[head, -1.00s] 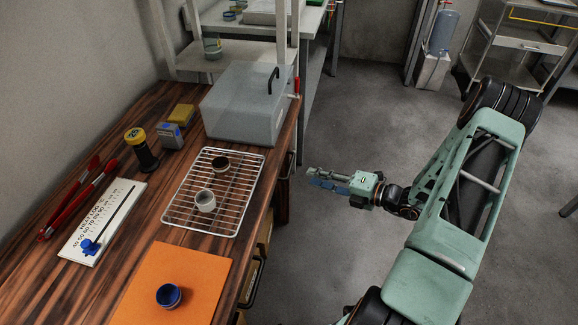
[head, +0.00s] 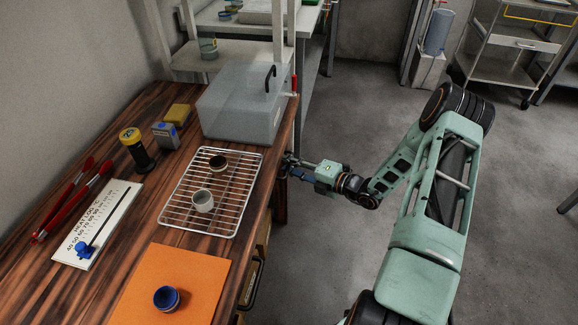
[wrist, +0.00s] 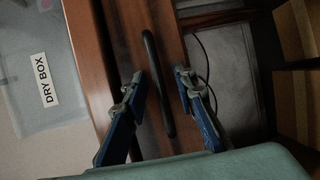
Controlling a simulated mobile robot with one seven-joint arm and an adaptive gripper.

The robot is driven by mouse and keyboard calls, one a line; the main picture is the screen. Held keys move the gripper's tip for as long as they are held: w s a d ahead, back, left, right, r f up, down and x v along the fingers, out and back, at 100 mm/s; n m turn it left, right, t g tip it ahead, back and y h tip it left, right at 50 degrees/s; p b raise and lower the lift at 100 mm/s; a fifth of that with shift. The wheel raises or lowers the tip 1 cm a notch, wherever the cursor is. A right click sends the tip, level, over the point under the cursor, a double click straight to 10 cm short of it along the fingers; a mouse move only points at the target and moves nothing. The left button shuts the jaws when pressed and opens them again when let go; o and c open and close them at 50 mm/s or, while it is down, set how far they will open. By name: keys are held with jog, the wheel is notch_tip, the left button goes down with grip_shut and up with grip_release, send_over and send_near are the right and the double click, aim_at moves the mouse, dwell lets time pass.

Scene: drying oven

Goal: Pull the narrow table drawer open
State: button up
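The narrow drawer's brown wooden front (wrist: 122,35) shows in the wrist view, with a long dark bar handle (wrist: 156,75) on it. My gripper (wrist: 159,78) is open, with one blue-padded finger on each side of the handle. The handle lies between the fingertips; I see a gap on both sides and cannot tell whether either finger touches it. In the head view my gripper (head: 288,166) is at the table's right edge, beside the wire rack. There the drawer front and its handle are mostly hidden by the tabletop and my gripper.
The wooden table (head: 125,215) carries a wire rack (head: 178,225) with two small cups, an orange mat (head: 200,270), and a translucent dry box (head: 235,115). Another dark handle (head: 250,285) sits lower on the table's front.

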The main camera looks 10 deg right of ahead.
grip_shut()
dwell(0.5)
jog(key=s+d, duration=0.5)
jog(key=d, duration=0.7)
jog(key=s+d+b, duration=0.1)
jog(key=s+d, duration=0.4)
jog(key=d, duration=0.7)
grip_release()
